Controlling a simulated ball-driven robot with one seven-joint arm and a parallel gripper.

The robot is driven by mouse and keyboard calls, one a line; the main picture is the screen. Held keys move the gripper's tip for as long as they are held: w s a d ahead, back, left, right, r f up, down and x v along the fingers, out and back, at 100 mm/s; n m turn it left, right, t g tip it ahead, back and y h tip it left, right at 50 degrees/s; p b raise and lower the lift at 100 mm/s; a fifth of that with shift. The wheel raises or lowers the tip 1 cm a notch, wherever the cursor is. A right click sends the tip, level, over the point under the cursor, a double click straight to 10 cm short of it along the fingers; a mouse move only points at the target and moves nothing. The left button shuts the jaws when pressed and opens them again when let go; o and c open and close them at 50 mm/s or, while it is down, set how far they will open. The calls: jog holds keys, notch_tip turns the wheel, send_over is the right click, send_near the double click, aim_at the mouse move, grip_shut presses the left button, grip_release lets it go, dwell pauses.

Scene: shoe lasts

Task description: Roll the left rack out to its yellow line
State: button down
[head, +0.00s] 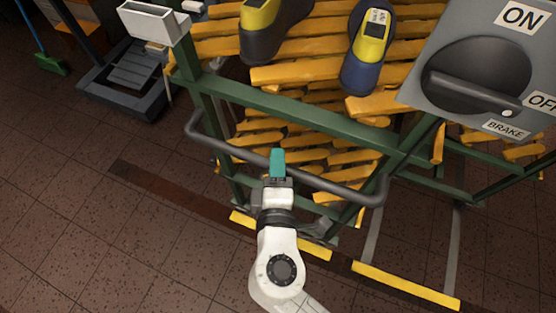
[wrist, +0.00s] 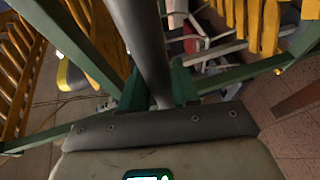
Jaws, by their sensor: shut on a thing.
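The left rack (head: 285,108) has a green frame with orange-yellow slats and shoes on top. A grey bar handle (head: 228,150) sticks out from its front. My gripper (head: 277,165) is shut on this handle near its middle. In the wrist view the handle (wrist: 148,45) passes between the teal fingers. A yellow line (head: 315,248) lies on the floor along the rack's front foot, partly hidden by my arm. The rack's lower front edge looks close to the line. Whether its wheels touch the line cannot be told.
A grey brake panel (head: 420,90) hangs at upper right, its knob's white dot near OFF. Another yellow line (head: 405,285) and more green frame (head: 500,190) lie to the right. A dark wheeled platform (head: 125,80) and a green broom (head: 50,64) stand upper left. The tiled floor at lower left is clear.

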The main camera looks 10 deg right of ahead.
jog(key=shift+s+a+f, duration=0.2)
jog(key=c, duration=1)
grip_release()
jog(key=shift+s+a+r, duration=0.1)
jog(key=shift+o, duration=0.4)
jog(key=v, duration=1)
jog(key=shift+s+b, duration=0.35)
jog(key=shift+r, duration=0.15)
